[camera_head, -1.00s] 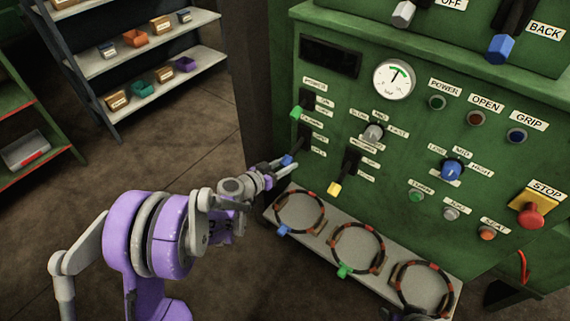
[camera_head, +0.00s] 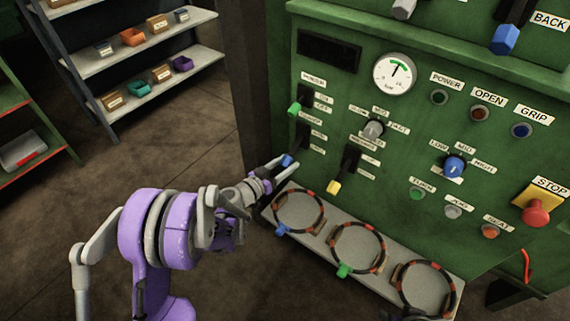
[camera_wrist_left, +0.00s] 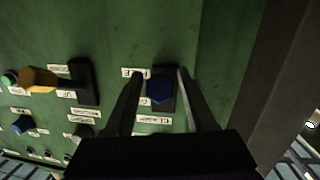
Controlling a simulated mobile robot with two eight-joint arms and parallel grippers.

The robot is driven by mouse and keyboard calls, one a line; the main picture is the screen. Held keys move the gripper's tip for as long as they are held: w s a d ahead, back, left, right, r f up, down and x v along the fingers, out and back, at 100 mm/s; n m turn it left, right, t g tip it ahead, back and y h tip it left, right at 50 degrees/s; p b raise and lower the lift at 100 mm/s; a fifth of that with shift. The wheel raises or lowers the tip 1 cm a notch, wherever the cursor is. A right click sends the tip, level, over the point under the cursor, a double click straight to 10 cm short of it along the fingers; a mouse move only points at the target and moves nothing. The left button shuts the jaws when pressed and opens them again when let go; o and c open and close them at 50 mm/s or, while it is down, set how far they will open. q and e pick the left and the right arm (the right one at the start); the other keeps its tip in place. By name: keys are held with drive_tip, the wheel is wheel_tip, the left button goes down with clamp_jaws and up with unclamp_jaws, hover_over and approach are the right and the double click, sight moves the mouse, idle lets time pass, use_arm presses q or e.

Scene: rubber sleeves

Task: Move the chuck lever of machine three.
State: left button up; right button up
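A lever with a blue tip (camera_head: 287,160) stands on the left of the green machine panel (camera_head: 420,130). The small labels beside it are hard to read, so I cannot confirm which lever is the chuck one. My left gripper (camera_head: 281,172) is at this lever. In the left wrist view, the blue tip (camera_wrist_left: 160,88) sits between the two fingers of my left gripper (camera_wrist_left: 158,82). The fingers are apart, with a visible gap on either side of the tip.
A green-tipped lever (camera_head: 294,109) is above and a yellow-tipped lever (camera_head: 334,187) is to the right. A grey shelf (camera_head: 443,277) with several ringed sleeves (camera_head: 343,270) juts out below. A red stop button (camera_head: 535,212) is at the right.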

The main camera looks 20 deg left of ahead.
use_arm(q)
drive_tip(key=shift+o, duration=0.8)
drive_tip(key=v, duration=1.1)
drive_tip(key=shift+p, duration=0.35)
drive_tip(key=shift+w, duration=0.1)
